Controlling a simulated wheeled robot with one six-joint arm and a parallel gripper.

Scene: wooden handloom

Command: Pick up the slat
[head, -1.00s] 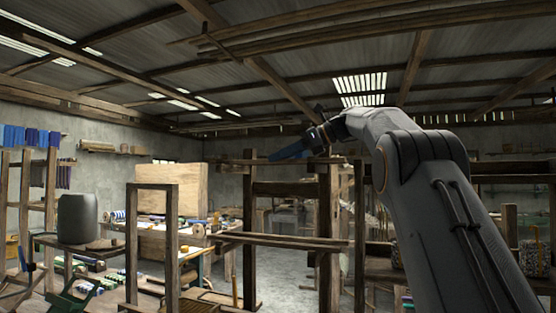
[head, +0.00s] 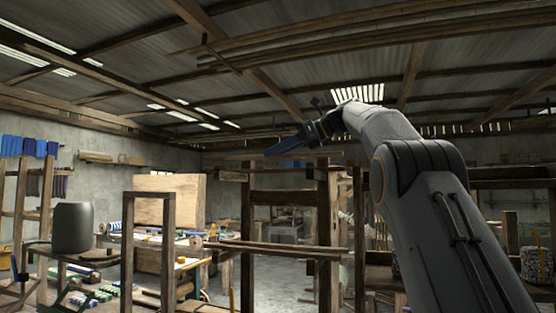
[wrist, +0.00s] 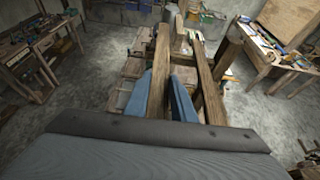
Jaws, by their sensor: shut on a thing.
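My gripper's blue fingers (head: 288,146) show in the head view, high in front of the wooden loom frame (head: 328,225). In the wrist view the fingers (wrist: 157,97) sit on either side of a long brown wooden bar, which looks like the slat (wrist: 160,68). They are shut on it. The slat runs away from the camera, and its near end is hidden behind my wrist. I cannot make out the slat in the head view.
A second wooden beam (wrist: 207,85) runs close to the right of the slat in the wrist view. A dark barrel (head: 72,228) stands on a table at left. A pale wooden board (head: 172,198) stands behind. Roof beams hang overhead.

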